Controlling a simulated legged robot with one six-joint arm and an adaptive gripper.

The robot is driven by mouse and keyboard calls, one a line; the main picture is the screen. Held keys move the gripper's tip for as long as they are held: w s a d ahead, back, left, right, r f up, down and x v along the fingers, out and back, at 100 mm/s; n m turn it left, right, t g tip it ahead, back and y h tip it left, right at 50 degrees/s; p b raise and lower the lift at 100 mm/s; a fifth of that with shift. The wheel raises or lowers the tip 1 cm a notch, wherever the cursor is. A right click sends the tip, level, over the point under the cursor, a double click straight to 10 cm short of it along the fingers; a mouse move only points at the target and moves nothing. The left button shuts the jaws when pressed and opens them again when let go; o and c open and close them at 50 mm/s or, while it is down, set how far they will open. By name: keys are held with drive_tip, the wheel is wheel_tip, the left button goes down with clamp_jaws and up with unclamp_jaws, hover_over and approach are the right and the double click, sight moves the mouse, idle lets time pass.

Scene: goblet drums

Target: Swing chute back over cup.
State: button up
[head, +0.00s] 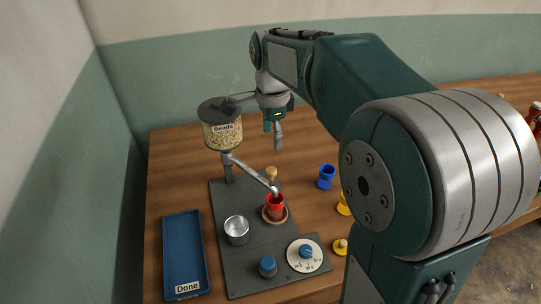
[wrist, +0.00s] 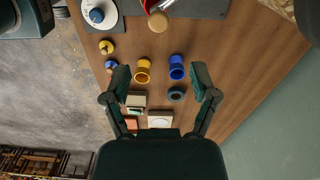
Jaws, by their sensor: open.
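The grey chute (head: 252,174) slants down to the right from the dispenser post. Its lower end appears at the rim of the red cup (head: 275,208); I cannot tell if it is centred over it. A wooden knob (head: 271,173) shows by the chute's end, and also in the wrist view (wrist: 158,21). The red cup stands in a round wooden holder on the dark base. A bare metal cup (head: 236,230) stands to its left. My gripper (head: 273,146) is open and empty above the table, beyond the chute; its spread fingers show in the wrist view (wrist: 162,90).
The bead hopper (head: 222,132) tops the post. A white dial (head: 305,255) and a blue button (head: 268,266) sit at the base's front. A blue "Done" tray (head: 184,250) lies left. Blue (wrist: 177,68) and yellow (wrist: 143,70) goblets stand near my fingers in the wrist view.

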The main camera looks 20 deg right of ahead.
sight(271, 170)
wheel_tip(271, 170, down, 11)
drive_tip(key=shift+a+r, duration=0.1)
drive_tip(key=shift+a, duration=0.05)
idle(0.4)
drive_tip(key=shift+c, duration=0.3)
drive_tip(key=shift+s, duration=0.1)
clamp_jaws()
